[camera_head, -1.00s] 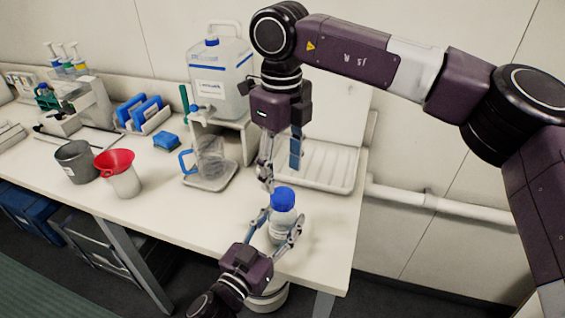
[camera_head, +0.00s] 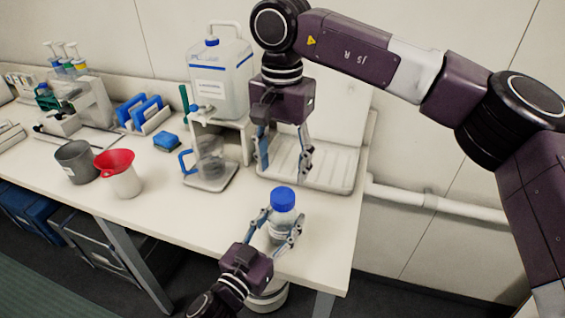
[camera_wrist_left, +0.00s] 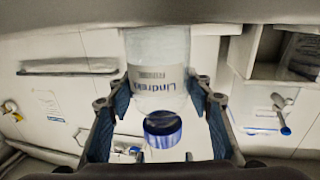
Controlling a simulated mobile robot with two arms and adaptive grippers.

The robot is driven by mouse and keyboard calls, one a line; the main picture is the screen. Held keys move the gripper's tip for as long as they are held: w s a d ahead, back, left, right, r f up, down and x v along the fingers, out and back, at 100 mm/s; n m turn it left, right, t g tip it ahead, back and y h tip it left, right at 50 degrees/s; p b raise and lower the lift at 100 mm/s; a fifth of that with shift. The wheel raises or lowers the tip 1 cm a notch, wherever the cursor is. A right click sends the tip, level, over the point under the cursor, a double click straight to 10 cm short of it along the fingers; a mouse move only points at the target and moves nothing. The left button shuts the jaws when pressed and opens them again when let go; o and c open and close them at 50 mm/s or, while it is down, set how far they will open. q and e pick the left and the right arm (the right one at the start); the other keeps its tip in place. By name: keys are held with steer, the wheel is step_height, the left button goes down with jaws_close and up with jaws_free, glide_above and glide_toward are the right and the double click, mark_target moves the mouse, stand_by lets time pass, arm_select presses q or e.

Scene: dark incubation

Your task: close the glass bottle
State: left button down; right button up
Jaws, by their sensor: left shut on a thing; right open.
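The glass bottle (camera_head: 281,226) is clear with a white label and stands upright near the front right of the bench. A blue cap (camera_head: 283,198) sits on its top; how tightly it is seated I cannot tell. My left gripper (camera_head: 278,230) is shut around the bottle from the front, one finger on each side. The left wrist view shows the bottle (camera_wrist_left: 158,80) between the fingers, with the blue cap (camera_wrist_left: 162,124). My right gripper (camera_head: 284,174) is open and empty, pointing down above and behind the cap, apart from it.
A white drying tray (camera_head: 335,180) lies behind the bottle. A large carboy (camera_head: 220,85) stands on a raised shelf, with a blue-handled jug (camera_head: 208,160) below. A red funnel (camera_head: 114,160) and grey beaker (camera_head: 75,160) are left. The bench left of the bottle is clear.

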mark_target(283, 195)
steer(key=shift+n, duration=0.9)
steer(key=shift+f, duration=3.95)
